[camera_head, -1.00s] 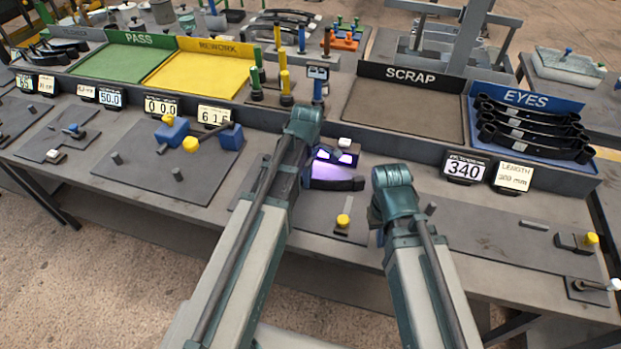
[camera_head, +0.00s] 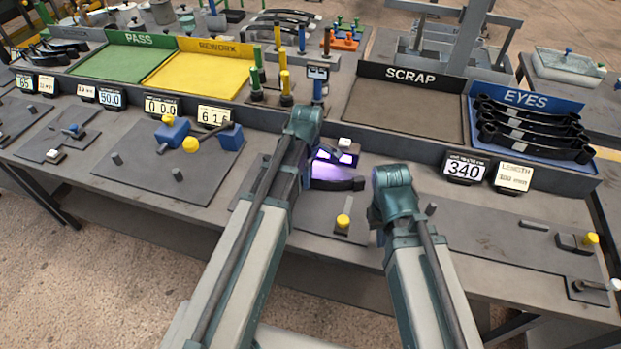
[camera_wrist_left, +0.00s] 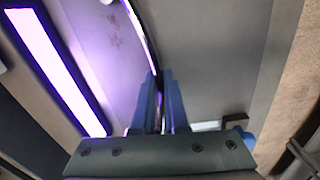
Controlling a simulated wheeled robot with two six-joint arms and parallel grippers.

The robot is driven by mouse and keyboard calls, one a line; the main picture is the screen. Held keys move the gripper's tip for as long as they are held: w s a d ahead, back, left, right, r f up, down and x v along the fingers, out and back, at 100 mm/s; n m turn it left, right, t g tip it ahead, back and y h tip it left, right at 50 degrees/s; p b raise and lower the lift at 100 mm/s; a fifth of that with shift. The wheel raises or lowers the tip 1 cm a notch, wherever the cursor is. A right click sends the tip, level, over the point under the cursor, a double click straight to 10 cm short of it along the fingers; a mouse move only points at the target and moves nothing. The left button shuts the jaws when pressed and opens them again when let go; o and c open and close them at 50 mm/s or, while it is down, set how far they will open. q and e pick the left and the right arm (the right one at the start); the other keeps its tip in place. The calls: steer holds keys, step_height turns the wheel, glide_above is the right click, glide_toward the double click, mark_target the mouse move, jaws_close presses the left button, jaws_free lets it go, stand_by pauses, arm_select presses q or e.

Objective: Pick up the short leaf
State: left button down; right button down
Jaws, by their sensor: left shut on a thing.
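In the head view my left wrist hides most of the left gripper and the near end of the leaf. I cannot tell whether the leaf is clear of the plate. My right arm stands right of the leaf, with its fingers hidden behind its wrist.
The purple lamp (camera_head: 335,157) stands close behind the leaf. A yellow-topped knob (camera_head: 343,221) is in front. Behind are the green PASS tray (camera_head: 125,62), yellow REWORK tray (camera_head: 200,78), empty SCRAP tray (camera_head: 405,108) and EYES tray (camera_head: 573,160) with several dark leaves.

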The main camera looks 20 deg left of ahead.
steer(key=shift+r, duration=0.1)
stand_by(0.4)
